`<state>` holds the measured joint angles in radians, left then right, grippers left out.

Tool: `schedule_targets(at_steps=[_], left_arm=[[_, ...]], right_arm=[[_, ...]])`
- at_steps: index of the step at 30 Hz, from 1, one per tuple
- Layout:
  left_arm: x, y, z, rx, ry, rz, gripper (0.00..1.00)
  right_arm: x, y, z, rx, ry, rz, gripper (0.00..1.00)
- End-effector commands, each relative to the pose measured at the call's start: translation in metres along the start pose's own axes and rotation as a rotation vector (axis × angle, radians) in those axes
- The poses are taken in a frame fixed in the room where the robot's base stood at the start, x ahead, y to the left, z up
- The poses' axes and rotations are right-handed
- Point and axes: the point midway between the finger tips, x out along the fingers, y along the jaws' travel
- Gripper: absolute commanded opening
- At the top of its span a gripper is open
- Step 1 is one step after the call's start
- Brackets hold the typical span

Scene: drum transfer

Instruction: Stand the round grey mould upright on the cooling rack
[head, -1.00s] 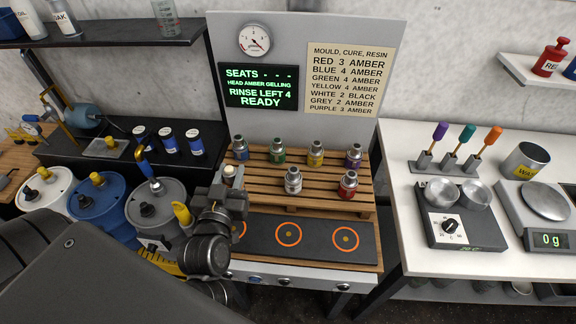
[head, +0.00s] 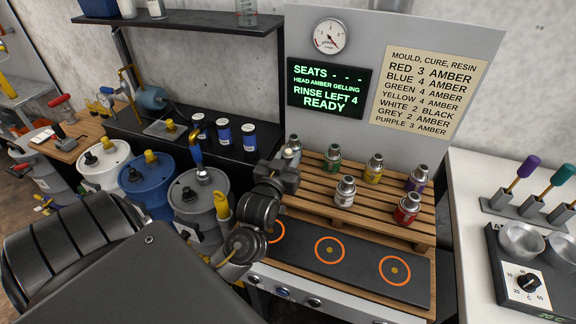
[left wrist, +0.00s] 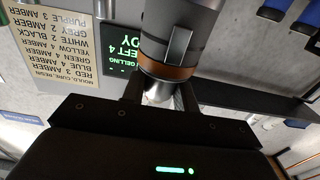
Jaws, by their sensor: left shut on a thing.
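My left gripper (head: 284,168) is at the left end of the wooden cooling rack (head: 375,215) in the head view. It is shut on the round grey mould (left wrist: 172,38), whose grey body and copper band fill the top middle of the left wrist view. A pale narrower part of it sits between the fingers. In the head view the gripper mostly hides the mould, and I cannot tell whether it touches the rack. Several moulds stand upright on the rack: green (head: 333,158), yellow (head: 374,168), purple (head: 418,178), white (head: 345,191) and red (head: 407,208). My right gripper is not in view.
A dark plate (head: 355,265) with orange rings lies in front of the rack. Blue (head: 148,188) and grey (head: 200,210) drums stand left of my arm. A sign board rises behind the rack.

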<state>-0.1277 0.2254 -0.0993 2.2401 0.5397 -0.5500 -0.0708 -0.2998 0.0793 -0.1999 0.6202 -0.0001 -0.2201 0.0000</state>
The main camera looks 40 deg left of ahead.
Motion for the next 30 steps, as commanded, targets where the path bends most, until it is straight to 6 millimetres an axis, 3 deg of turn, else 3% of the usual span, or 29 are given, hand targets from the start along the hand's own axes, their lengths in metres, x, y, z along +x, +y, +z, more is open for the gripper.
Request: schedule_targets(at_steps=[11, 22, 23, 27, 30], left_arm=[[0.005, -0.002, 0.035, 0.001, 0.0, 0.0, 0.0], [0.004, -0.002, 0.039, 0.0, 0.002, 0.0, 0.0], [0.004, -0.002, 0.04, 0.0, 0.0, 0.0, 0.3], [0.004, -0.002, 0.04, 0.0, 0.0, 0.001, 0.49], [0.004, -0.002, 0.04, 0.0, 0.0, 0.001, 0.51]], right_arm=[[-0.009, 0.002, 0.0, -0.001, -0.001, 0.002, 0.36], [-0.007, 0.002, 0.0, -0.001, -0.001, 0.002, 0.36], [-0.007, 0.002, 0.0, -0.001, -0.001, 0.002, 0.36], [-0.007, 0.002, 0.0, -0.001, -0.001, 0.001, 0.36], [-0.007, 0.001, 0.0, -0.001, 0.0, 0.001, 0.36]])
